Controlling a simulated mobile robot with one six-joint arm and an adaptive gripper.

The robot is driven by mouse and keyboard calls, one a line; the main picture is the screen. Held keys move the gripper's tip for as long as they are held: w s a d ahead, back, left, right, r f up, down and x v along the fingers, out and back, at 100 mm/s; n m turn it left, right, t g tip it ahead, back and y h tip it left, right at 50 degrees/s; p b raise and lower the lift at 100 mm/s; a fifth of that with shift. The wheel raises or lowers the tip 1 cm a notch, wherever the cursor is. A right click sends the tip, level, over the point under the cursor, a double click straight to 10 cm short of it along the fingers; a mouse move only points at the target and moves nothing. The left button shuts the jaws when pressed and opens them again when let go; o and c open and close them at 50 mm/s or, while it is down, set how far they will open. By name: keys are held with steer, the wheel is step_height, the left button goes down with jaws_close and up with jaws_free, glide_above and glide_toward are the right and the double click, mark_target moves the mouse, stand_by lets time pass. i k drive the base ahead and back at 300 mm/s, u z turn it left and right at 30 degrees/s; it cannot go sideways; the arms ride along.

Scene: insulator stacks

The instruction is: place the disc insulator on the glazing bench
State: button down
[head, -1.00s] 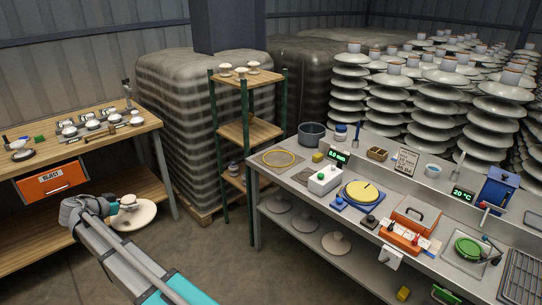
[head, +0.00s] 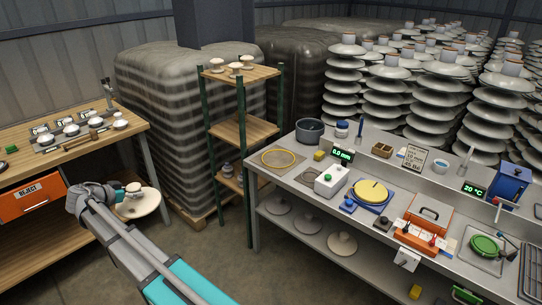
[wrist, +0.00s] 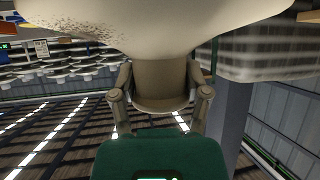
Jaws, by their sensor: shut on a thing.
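My gripper (head: 127,193) is shut on a pale disc insulator (head: 142,207) and holds it in the air, left of centre in the head view. The disc faces upward there, its rim clear of both benches. In the wrist view my gripper (wrist: 161,100) has its two fingers around the insulator's narrow neck, with the wide pale disc (wrist: 150,28) filling the top. A grey-topped bench (head: 272,188) on the right, which looks like the glazing bench, carries a yellow round plate (head: 371,191) on a blue base. My gripper is well to its left.
A wooden bench (head: 105,148) with an orange REJECT drawer (head: 30,198) stands at left. A wooden-shelved rack (head: 245,131) stands behind the grey bench's left end.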

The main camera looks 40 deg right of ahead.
mark_target(279, 158)
steer(key=z, duration=0.15)
steer(key=i, duration=0.7)
steer(key=z, duration=0.95)
steer(key=i, duration=0.5)
steer(key=z, duration=0.45)
steer(key=k, duration=0.95)
steer(key=z, duration=0.1)
